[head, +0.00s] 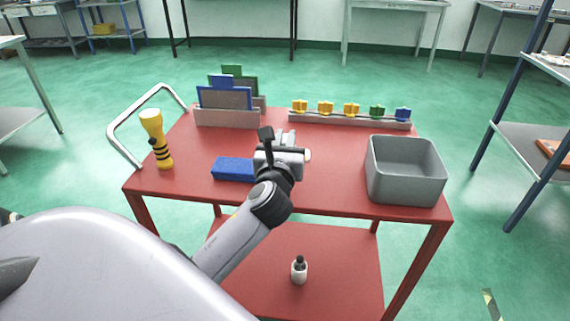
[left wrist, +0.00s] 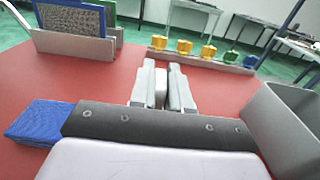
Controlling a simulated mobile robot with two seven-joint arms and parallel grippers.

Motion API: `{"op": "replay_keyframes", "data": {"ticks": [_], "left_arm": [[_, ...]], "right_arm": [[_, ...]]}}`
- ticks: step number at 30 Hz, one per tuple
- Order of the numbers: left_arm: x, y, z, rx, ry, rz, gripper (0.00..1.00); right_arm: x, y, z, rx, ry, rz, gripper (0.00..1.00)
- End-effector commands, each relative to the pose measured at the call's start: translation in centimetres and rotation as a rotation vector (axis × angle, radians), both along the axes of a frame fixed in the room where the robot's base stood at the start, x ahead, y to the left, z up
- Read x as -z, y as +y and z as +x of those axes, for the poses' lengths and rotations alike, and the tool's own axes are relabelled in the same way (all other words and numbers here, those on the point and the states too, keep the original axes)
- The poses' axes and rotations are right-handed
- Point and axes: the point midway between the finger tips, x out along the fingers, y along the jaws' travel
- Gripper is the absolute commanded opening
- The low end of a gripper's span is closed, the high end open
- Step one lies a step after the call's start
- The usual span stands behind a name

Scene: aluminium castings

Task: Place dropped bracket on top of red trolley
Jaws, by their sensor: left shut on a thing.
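The red trolley (head: 325,189) stands in front of me, and its top also shows in the left wrist view (left wrist: 70,78). My left gripper (head: 288,138) is over the middle of the trolley top, between the blue block and the grey bin. In the left wrist view its fingers (left wrist: 166,75) are close together, shut on a grey metal piece that looks like the bracket. The piece is mostly hidden and blends with the grey fingers. I cannot tell whether it touches the trolley top. My right gripper is not in view.
On the trolley top are a yellow torch (head: 156,138), a blue block (head: 233,169), a grey bin (head: 405,172), a rack of panels (head: 227,117) and a rail (head: 350,120) with coloured knobs. A small bottle (head: 299,271) stands on the lower shelf. The front strip of the top is clear.

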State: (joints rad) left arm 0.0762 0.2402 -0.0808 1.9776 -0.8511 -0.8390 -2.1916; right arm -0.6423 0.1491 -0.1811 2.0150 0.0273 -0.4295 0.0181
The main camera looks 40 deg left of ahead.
Motion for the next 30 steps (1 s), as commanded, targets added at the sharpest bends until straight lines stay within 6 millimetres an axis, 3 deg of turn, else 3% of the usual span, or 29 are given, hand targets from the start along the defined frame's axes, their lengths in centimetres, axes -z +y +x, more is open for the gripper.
{"op": "replay_keyframes", "data": {"ticks": [3, 8, 21, 22, 24, 30], "left_arm": [[2.6, 0.0, 0.0, -0.001, 0.005, -0.001, 0.00], [5.0, 0.0, 0.0, -0.001, 0.003, -0.001, 0.00], [5.6, 0.0, 0.0, 0.000, 0.002, 0.000, 0.00], [5.6, 0.0, 0.0, 0.000, 0.002, 0.000, 0.20], [5.6, 0.0, 0.0, 0.000, 0.002, 0.000, 0.42], [5.6, 0.0, 0.0, 0.000, 0.002, 0.000, 0.42]], "right_arm": [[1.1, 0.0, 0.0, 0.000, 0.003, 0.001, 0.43], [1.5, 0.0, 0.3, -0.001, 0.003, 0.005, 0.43], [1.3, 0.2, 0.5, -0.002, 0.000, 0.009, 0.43], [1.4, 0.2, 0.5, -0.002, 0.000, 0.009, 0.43], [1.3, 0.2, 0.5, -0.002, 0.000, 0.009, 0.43], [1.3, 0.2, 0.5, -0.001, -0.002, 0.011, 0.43]]}}
